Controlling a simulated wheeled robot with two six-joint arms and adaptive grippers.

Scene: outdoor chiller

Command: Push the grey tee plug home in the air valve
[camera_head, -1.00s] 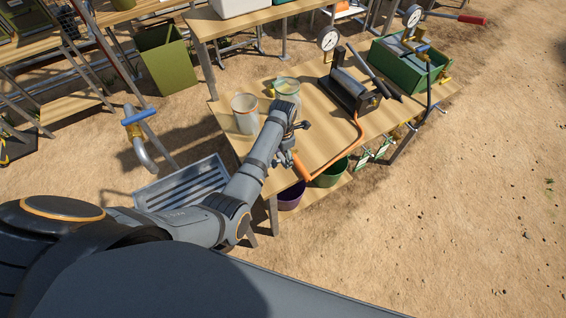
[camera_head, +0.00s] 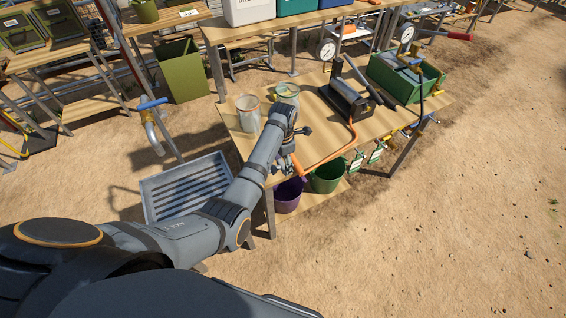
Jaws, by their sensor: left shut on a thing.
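My left gripper (camera_head: 286,160) is at the front left edge of the wooden table. It appears shut on the thick orange handle (camera_head: 298,168) at the end of a thin orange line (camera_head: 342,147). That line runs up to a black machine. My wrist hides much of the grip. I cannot make out a grey tee plug. A brass valve with a blue lever (camera_head: 148,104) is on a grey pipe at the left, clear of my arm. Another blue-marked brass fitting is by the green box, and I cannot tell which is the air valve. My right gripper is not in view.
The wooden table (camera_head: 307,122) carries two glass jars (camera_head: 249,116), the black machine (camera_head: 346,96) and a green box (camera_head: 396,80). Purple (camera_head: 288,199) and green (camera_head: 327,177) buckets stand below. A grey slatted tray (camera_head: 187,187) lies left of the table. Sandy ground is open at right.

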